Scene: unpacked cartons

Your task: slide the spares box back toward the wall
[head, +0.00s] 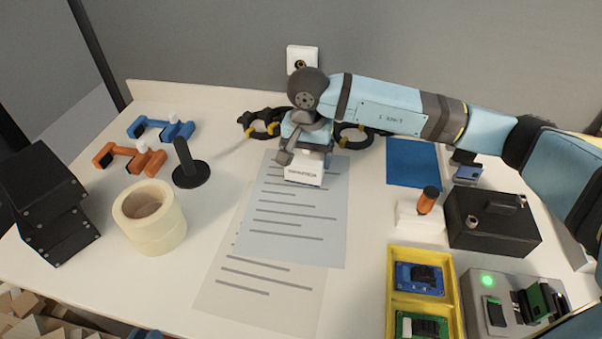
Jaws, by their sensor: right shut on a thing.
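A small white box (303,170) with dark lettering, which I take as the spares box, sits at the far end of the printed sheets; its lettering is too small to read. My right gripper (304,150) reaches down over it from the wall side and is shut on it. The fingertips are mostly hidden by the wrist and the box. The grey wall (200,45) rises behind the table, with a gap between it and the box. My left gripper is not in view.
Black looped items with yellow bands (262,122) lie beside and behind the gripper. A black stand (188,173) and a tape roll (150,220) are left. A blue sheet (412,163), a black case (494,228) and a yellow tray (449,268) are right.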

